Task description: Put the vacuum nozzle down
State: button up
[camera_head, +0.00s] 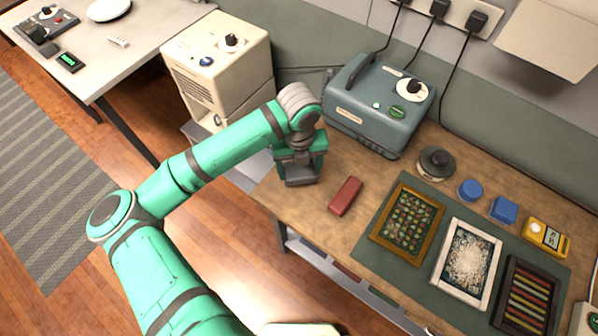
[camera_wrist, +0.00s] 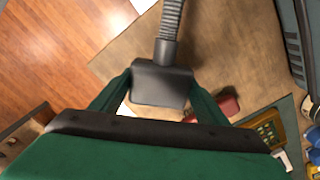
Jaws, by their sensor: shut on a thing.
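The vacuum nozzle (camera_wrist: 160,85) is a dark grey, wide block with a ribbed hose (camera_wrist: 171,20) running from its far end in the wrist view. My gripper (camera_wrist: 158,92) is shut on the nozzle, with one green finger on each side of it. In the head view the nozzle (camera_head: 301,174) shows below my gripper (camera_head: 300,160), over the left part of the wooden workbench (camera_head: 330,225). I cannot tell whether the nozzle touches the bench top. Part of the hose is hidden behind my arm in the head view.
A red block (camera_head: 346,196) lies just right of the nozzle. A blue-grey machine (camera_head: 378,105) stands behind. A green mat (camera_head: 375,240) holds framed trays on the right, with a dark round object (camera_head: 436,163) and blue items behind. Bare bench lies around the red block.

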aim_at(299, 174)
jog(key=shift+w+f, duration=0.25)
jog(key=shift+f, duration=0.2)
notch_tip(299, 174, down, 3)
jog(key=shift+d+f, duration=0.1)
jog(key=shift+d, duration=0.05)
jog(key=shift+w, duration=0.1)
jog(key=shift+f, duration=0.1)
jog(key=o, duration=1.2)
notch_tip(299, 174, up, 12)
jog(key=shift+r, duration=0.1)
jog(key=shift+w, duration=0.1)
